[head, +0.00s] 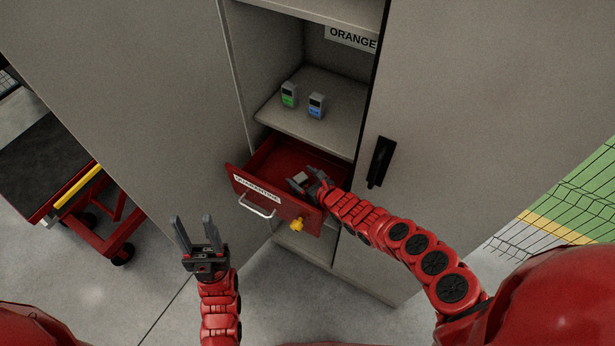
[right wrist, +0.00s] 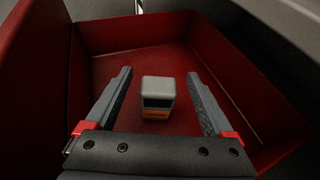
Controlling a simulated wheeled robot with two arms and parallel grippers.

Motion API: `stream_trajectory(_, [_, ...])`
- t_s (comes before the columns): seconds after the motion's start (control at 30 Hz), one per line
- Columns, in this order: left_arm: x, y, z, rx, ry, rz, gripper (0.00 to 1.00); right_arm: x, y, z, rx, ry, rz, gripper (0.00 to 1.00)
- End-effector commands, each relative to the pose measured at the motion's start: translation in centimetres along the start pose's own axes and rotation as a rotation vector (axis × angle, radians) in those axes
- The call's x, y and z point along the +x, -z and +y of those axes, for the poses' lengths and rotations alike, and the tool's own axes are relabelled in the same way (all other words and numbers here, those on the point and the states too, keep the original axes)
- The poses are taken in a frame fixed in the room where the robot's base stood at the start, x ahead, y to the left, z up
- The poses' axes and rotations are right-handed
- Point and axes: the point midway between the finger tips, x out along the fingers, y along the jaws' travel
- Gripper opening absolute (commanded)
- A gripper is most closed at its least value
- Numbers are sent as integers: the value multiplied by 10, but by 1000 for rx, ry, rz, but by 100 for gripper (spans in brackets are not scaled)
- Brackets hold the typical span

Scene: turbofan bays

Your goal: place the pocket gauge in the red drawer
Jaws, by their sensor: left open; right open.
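The red drawer (head: 262,163) is pulled out of the cabinet and has a label reading "QUARANTINE" on its front. A small grey pocket gauge with a dark screen and an orange band (right wrist: 158,98) stands on the drawer floor in the right wrist view. My right gripper (right wrist: 159,74) is open inside the drawer, with a finger on each side of the gauge and visible gaps to both. In the head view my right gripper (head: 302,180) largely hides the gauge. My left gripper (head: 193,233) is open and empty, in front of the cabinet, left of the drawer.
A green-banded device (head: 289,95) and a blue-banded device (head: 316,105) stand on the shelf (head: 335,125) above the drawer, below an "ORANGE" label (head: 352,38). A yellow knob (head: 296,225) is by the drawer front. A red cart (head: 90,215) stands left.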

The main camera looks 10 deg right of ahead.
Motion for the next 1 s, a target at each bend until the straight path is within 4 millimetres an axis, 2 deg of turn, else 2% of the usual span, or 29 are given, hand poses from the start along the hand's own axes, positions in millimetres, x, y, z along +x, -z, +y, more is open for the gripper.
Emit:
stream_trajectory(0.1, [11, 2, -1, 0, 0, 0, 50, -14, -6, 0, 4, 1, -5, 87])
stream_trajectory(0.33, [20, 3, -1, 0, 0, 0, 50, -32, -3, 1, 3, -1, -4, 87])
stream_trajectory(1.0, [21, 4, -1, 0, 0, 0, 50, -36, -2, 1, -1, -2, -4, 87])
